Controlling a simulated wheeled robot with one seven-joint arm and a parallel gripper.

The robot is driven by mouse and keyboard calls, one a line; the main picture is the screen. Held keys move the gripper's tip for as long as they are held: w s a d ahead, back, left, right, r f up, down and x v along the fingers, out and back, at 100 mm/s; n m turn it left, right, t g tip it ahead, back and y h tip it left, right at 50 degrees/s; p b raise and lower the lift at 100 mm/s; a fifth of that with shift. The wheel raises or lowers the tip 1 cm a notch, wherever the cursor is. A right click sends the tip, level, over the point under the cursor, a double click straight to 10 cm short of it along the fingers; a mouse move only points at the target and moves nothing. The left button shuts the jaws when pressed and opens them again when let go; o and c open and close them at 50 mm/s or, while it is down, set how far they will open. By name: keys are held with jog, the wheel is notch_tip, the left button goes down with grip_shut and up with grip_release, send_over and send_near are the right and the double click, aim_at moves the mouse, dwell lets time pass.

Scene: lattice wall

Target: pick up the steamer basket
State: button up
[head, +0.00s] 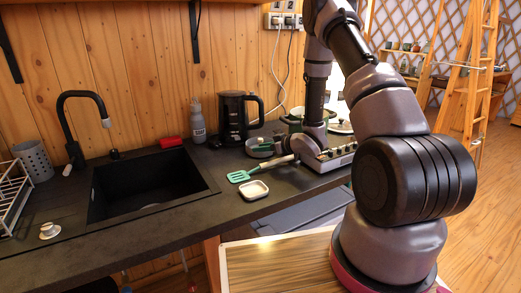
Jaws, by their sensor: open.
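I cannot pick out the steamer basket for certain. A small round grey vessel with a greenish rim (260,147) stands on the dark counter, just left of my gripper, and may be a pan or the basket. A green-rimmed pot (293,119) stands behind it, partly hidden by my arm.
A black kettle (233,118) and grey bottle (198,121) stand behind left. The sink (150,187) is further left.

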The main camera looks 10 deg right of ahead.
jog(key=x, duration=0.3)
jog(key=shift+w+f, duration=0.1)
jog(key=shift+a, duration=0.1)
grip_shut()
jog(key=shift+f, duration=0.1)
dwell(1.2)
